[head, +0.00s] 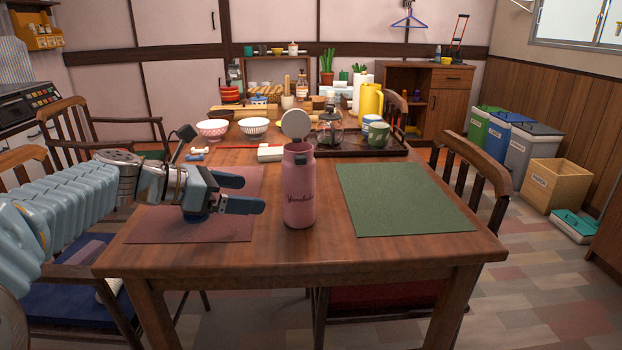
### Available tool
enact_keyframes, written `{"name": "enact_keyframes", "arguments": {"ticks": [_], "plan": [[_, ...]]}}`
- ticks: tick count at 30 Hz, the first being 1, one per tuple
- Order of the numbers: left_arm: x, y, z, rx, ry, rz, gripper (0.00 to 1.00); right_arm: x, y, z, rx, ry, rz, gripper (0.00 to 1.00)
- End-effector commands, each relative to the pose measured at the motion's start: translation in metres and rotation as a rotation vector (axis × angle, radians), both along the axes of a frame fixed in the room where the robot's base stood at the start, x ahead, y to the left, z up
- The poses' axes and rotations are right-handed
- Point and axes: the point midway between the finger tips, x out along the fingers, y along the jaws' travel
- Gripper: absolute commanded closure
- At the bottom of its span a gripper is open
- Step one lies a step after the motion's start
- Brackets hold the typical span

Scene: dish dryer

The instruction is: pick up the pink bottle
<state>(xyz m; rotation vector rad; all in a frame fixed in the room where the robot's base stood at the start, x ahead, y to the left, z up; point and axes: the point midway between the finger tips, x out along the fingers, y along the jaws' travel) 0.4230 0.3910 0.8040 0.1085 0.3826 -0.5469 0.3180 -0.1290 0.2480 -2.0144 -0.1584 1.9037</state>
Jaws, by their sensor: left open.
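My left gripper (255,193) comes in from the left above the reddish-brown placemat. Its two fingers are apart and point right, toward the bottle. The fingertips are a short way left of the bottle and nothing shows between them. My right gripper is out of the picture.
A reddish-brown placemat (150,226) lies left of the bottle and a green placemat (404,200) lies right. Behind are two bowls (213,129), a dark tray (345,151) with a glass pot and cups, and a yellow pitcher (369,103). Chairs stand around the table.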

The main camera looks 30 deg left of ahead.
Motion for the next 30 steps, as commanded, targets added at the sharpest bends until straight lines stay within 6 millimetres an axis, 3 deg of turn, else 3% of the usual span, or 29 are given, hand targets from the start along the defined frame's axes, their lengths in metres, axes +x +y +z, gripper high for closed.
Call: {"name": "enact_keyframes", "arguments": {"ticks": [10, 17, 24, 30], "plan": [[0.053, -0.033, -0.028, -0.001, 0.003, -0.004, 0.0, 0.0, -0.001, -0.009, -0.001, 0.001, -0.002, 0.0], [0.069, -0.044, -0.034, 0.0, 0.002, -0.003, 0.0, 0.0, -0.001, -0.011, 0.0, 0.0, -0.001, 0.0], [0.099, -0.063, -0.045, -0.002, 0.002, -0.003, 0.0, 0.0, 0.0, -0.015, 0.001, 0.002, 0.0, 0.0], [0.106, -0.067, -0.047, 0.0, 0.001, -0.001, 0.0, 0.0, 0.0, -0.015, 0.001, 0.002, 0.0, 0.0]]}}
